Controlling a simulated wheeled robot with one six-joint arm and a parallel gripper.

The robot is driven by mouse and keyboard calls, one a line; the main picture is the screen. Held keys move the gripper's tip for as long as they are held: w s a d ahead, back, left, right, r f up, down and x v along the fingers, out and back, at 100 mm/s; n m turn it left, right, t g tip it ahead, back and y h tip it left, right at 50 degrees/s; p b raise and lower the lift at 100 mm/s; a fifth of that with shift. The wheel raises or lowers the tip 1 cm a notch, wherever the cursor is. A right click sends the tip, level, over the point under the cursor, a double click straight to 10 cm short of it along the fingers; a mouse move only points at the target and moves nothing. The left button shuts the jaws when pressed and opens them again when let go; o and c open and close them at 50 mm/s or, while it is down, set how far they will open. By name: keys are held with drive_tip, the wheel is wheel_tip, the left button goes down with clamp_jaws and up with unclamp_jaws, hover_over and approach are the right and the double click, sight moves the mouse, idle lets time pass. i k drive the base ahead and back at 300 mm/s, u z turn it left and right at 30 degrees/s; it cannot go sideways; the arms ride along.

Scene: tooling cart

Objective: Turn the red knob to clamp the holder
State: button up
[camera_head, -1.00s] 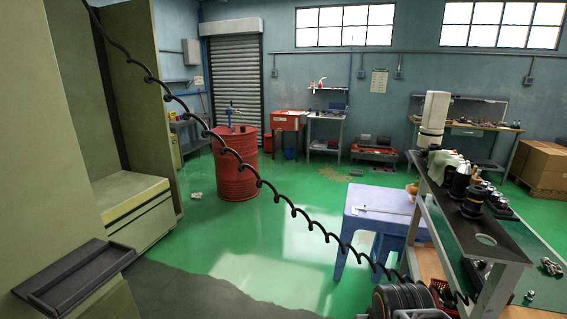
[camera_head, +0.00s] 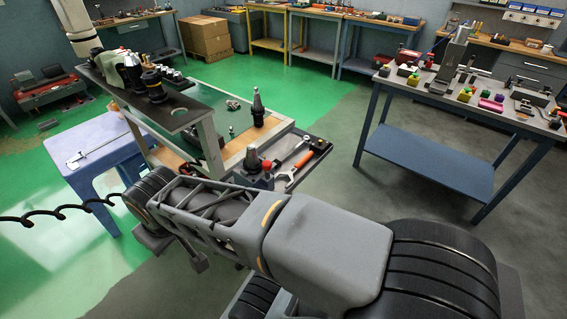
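The red knob (camera_head: 267,166) is small and round and sits on a low fixture at the near end of the tooling cart (camera_head: 212,152). A dark tool holder (camera_head: 252,159) with a tapered grey top stands upright beside the knob, to its left. The knob's stem and the fixture's lower part are partly hidden by my arm, so I cannot tell if the holder is clamped. My arm's grey links cross the foreground below the cart. I cannot make out my gripper's fingers in this view.
An orange-handled wrench (camera_head: 297,170) lies on a dark tray right of the knob. Another holder (camera_head: 258,110) stands behind. The cart's raised black shelf (camera_head: 183,118) carries several holders. A blue stool (camera_head: 103,150) is at left, a blue workbench (camera_head: 420,160) at right, with clear floor between cart and bench.

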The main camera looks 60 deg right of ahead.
sight(267, 165)
drive_tip(key=z, duration=1.75)
drive_tip(key=k, duration=0.5)
drive_tip(key=u, duration=0.65)
drive_tip(key=i, duration=0.8)
drive_tip(key=z, duration=0.15)
